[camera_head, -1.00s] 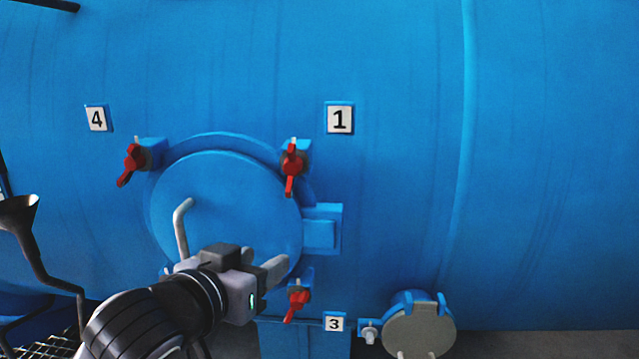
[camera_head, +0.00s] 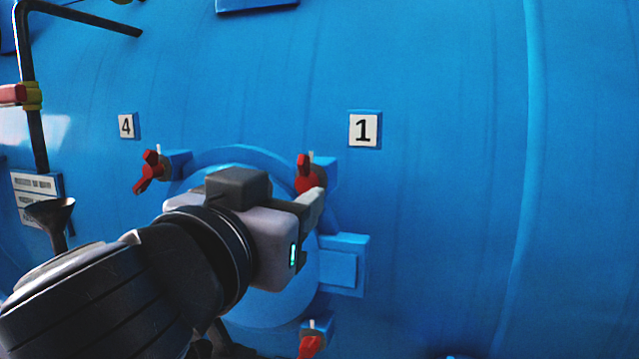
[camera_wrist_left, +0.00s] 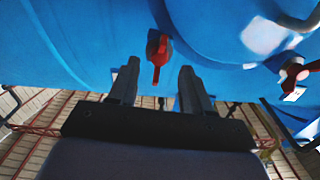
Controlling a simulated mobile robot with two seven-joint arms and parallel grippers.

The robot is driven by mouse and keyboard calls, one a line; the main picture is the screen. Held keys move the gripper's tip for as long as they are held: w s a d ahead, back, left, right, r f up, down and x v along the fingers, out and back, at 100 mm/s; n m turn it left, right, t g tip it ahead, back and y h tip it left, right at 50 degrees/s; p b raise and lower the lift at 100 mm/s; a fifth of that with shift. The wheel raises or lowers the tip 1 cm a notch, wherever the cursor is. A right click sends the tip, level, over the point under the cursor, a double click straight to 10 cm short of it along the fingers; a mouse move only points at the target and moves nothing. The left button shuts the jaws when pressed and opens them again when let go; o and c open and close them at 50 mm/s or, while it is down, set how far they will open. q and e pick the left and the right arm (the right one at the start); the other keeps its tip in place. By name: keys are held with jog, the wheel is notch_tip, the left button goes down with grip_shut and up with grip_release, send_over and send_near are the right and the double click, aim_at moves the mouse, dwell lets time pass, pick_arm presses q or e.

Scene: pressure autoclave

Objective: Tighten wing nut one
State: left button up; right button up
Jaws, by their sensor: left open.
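Wing nut one (camera_head: 306,175) is red and sits on its bolt at the upper right of the round blue hatch (camera_head: 270,306), below and left of the plate marked 1 (camera_head: 364,129). My left gripper (camera_head: 312,203) is just below it in the head view and hides part of the hatch. In the left wrist view the gripper (camera_wrist_left: 156,80) is open and empty. A red wing nut (camera_wrist_left: 158,50), apparently wing nut one, shows beyond the fingertips, roughly in line with the gap. My right gripper is not in view.
A red wing nut (camera_head: 150,172) is at the upper left of the hatch near the plate marked 4 (camera_head: 127,126). Another (camera_head: 310,346) is at the lower right. A blue hinge block (camera_head: 343,264) juts out right of the hatch. A dark pipe (camera_head: 37,140) stands at far left.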

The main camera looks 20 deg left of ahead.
aim_at(305, 186)
pick_arm(q)
jog(key=shift+w+r+p, duration=0.3)
jog(key=shift+w+p, duration=0.1)
jog(key=shift+p, duration=0.5)
jog(key=shift+w+p, duration=0.25)
jog(key=shift+p, duration=0.3)
jog(key=shift+w+p, duration=0.3)
jog(key=shift+p, duration=0.6)
jog(key=w, duration=0.4)
jog(key=shift+w+d+f, duration=0.1)
jog(key=shift+f, duration=0.2)
jog(key=shift+w, duration=0.35)
grip_shut()
